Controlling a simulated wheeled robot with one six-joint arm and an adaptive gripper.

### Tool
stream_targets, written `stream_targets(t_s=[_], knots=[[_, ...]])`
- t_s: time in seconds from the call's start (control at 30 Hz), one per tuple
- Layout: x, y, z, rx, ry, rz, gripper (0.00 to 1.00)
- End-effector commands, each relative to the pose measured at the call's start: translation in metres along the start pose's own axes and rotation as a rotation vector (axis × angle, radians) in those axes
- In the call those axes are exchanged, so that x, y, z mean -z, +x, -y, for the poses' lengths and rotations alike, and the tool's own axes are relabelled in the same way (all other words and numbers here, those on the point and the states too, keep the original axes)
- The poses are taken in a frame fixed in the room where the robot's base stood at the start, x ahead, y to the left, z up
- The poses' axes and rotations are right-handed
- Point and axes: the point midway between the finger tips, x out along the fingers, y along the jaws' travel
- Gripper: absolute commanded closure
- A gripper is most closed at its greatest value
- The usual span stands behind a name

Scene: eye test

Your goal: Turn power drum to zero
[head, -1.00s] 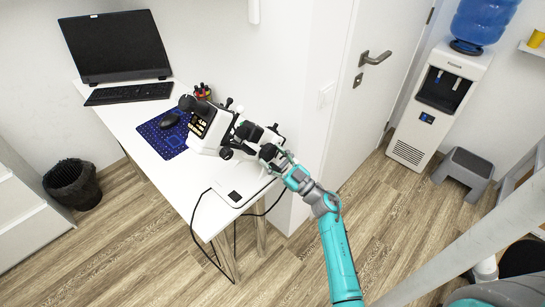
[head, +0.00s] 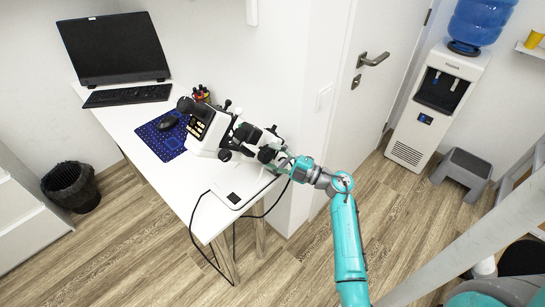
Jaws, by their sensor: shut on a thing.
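A white and black eye-test instrument (head: 207,127) stands on the white desk, with a dark tube running to the right and several dark knobs. A dark round knob at its right end, which looks like the power drum (head: 266,154), is at my gripper (head: 274,159). My gripper is shut on this knob, coming in from the right. The fingers are small and partly hidden against the dark parts. Any scale or number on the drum is too small to read.
The white desk (head: 203,183) also holds a monitor (head: 113,47), a keyboard (head: 127,95), a mouse (head: 168,123) on a blue mat (head: 158,138) and a pen holder (head: 201,95). A cable hangs off its front edge. A door and water dispenser (head: 437,103) stand to the right.

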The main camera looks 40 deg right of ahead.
Motion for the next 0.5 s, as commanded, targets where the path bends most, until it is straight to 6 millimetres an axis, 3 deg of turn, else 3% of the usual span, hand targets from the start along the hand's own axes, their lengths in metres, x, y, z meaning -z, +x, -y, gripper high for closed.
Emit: stream_targets(t_s=[0.5], knots=[[0.0008,0.0009,0.0,0.045,-0.105,-0.003,0.75]])
